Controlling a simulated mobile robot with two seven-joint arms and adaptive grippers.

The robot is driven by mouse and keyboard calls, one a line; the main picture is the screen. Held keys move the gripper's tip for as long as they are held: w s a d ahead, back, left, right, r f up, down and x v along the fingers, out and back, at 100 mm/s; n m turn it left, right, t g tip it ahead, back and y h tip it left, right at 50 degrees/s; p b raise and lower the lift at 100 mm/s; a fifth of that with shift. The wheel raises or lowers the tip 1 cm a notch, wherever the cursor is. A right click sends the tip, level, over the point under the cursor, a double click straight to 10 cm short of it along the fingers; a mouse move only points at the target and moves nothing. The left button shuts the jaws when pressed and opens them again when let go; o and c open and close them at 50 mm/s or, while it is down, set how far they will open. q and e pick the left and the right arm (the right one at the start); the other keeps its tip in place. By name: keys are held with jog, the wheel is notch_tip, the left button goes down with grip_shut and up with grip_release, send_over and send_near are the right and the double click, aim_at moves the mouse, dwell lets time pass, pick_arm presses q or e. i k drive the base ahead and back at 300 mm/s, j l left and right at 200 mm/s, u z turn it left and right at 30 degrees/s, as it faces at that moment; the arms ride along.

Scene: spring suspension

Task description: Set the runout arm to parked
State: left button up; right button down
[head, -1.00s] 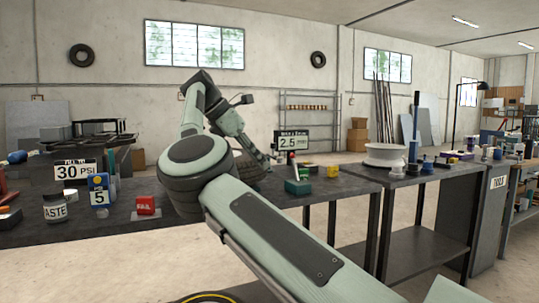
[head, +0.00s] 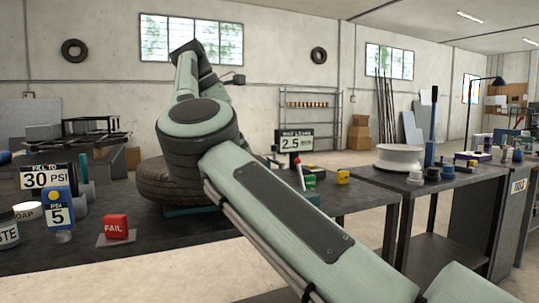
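A sign with a 2.5 reading (head: 294,142) stands on the bench behind a slim, red-tipped upright piece (head: 299,172), which leans slightly and may be the runout arm; I cannot tell its setting. A tire (head: 153,183) lies flat on the bench on a teal base (head: 190,211), largely covered by my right arm. My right arm crosses the view from the lower right and rises over the tire. Its gripper is hidden behind the arm links. My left gripper is not in view.
At left are a 30 PSI sign (head: 49,178), a blue 5 PSI gauge (head: 59,208) and a red FAIL block (head: 116,227). A yellow block (head: 343,176) sits right of the sign. A white rim (head: 399,157) stands on the right bench. Bare bench lies right of the FAIL block.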

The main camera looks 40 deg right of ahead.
aim_at(274, 147)
jog(key=i+l, duration=0.55)
jog(key=l, duration=0.15)
jog(key=i+l, duration=0.55)
jog(key=l, duration=0.15)
